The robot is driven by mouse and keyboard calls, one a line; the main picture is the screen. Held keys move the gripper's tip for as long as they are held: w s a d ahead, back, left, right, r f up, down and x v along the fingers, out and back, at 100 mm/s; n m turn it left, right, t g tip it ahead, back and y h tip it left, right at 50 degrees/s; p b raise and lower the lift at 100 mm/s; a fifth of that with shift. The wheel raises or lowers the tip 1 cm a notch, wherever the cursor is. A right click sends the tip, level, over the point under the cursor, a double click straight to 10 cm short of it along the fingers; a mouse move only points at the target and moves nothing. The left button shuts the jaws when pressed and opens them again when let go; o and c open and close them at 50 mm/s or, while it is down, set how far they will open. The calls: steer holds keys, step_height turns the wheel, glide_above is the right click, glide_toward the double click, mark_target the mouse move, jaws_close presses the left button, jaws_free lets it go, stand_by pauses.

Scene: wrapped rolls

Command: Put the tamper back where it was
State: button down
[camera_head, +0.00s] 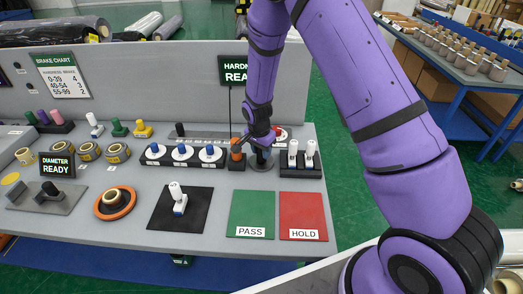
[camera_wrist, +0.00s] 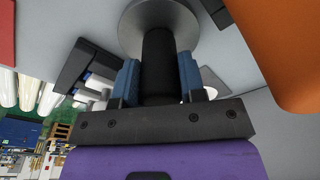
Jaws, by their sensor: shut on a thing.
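My gripper (camera_wrist: 159,78) is shut on the tamper in the wrist view, with one blue finger on each side of its black handle. The tamper (camera_wrist: 160,24) has a wide grey metal disc beyond the fingertips. In the head view my gripper (camera_head: 258,140) points down at the back right of the grey table, and a dark round base (camera_head: 262,164) shows below it. It stands between an orange-topped piece on a black block (camera_head: 237,163) and a black holder (camera_head: 300,171) with white-topped pieces. I cannot tell whether the disc touches the table.
In the head view, a black tray with blue-knobbed white discs (camera_head: 183,153) lies left of the orange piece. Green PASS (camera_head: 251,211) and red HOLD (camera_head: 302,213) mats lie empty in front. A white-and-black tool stands on a black mat (camera_head: 163,219). A grey panel (camera_head: 160,85) rises behind.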

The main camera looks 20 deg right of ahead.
steer(key=c, duration=0.7)
jaws_free()
steer(key=shift+f, duration=0.1)
steer(key=s+d+r+n+t+y, duration=0.1)
steer(key=s+r, duration=0.2)
steer(key=r, duration=1)
steer(key=s+d+r+n, duration=0.15)
steer(key=s+r, duration=0.25)
steer(key=r, duration=0.8)
steer(key=s+d+r+n+t, duration=0.1)
steer(key=s+r+n, duration=0.2)
steer(key=s, duration=0.6)
steer(key=s+d+r+n+t, duration=0.1)
steer(key=s+r+n, duration=0.1)
steer(key=s+r, duration=0.5)
steer(key=s+d+r+n+t, duration=0.1)
steer(key=s+d+r+n, duration=0.1)
steer(key=s+r, duration=0.4)
steer(key=shift+s+n, duration=0.85)
steer(key=shift+s, duration=1.75)
